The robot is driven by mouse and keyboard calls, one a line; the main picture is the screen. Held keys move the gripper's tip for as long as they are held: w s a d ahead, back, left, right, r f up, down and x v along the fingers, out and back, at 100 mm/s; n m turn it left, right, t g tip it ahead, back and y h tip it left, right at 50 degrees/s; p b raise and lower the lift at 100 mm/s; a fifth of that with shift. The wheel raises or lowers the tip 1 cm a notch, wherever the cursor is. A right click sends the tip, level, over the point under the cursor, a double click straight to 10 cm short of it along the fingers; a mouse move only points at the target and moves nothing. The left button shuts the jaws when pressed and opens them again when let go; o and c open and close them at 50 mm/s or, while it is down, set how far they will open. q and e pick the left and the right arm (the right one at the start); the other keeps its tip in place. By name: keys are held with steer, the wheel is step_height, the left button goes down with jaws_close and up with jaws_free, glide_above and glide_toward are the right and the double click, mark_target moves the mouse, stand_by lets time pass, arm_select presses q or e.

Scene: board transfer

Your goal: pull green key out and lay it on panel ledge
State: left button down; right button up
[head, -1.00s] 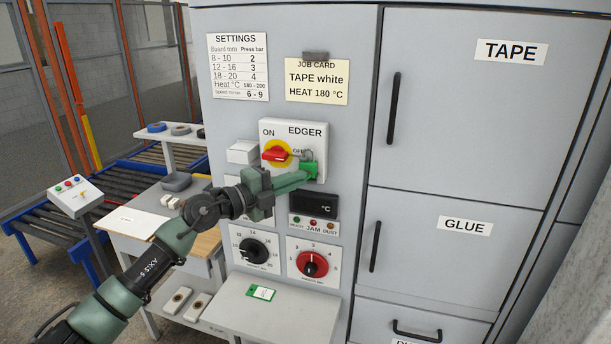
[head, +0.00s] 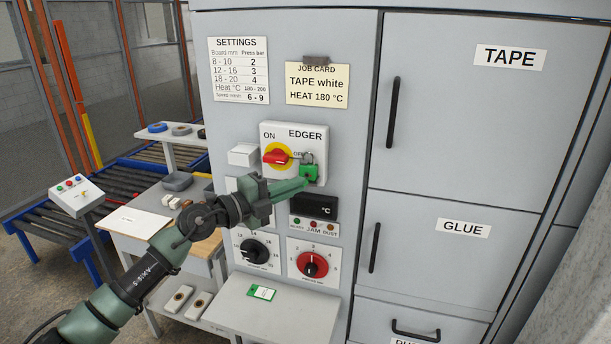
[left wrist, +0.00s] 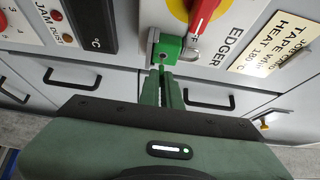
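A green padlock (head: 311,172) hangs by its shackle at the red and yellow EDGER switch (head: 277,156) on the grey panel. In the left wrist view the padlock (left wrist: 166,46) is just beyond my fingertips. My left gripper (head: 304,184) is just below the padlock, its fingers pointing at it. In the left wrist view the fingers (left wrist: 162,74) are close together; a small greyish bit shows at their tips, but I cannot tell whether they hold a key. No key is clearly visible. The panel ledge (head: 300,313) is below the dials. My right gripper is not in view.
A green and white tag (head: 262,292) lies on the ledge's back left part; the rest of the ledge is clear. A display (head: 314,206) and two dials, black (head: 254,251) and red (head: 313,264), are between padlock and ledge. A side table (head: 150,222) stands at left.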

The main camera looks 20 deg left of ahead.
arm_select(q)
steer(key=shift+s, duration=0.25)
steer(key=s+p, duration=0.3)
steer(key=s, duration=0.1)
steer(key=shift+s+a+p, duration=0.1)
steer(key=shift+s+p, duration=0.15)
steer(key=shift+p, duration=0.1)
stand_by(0.4)
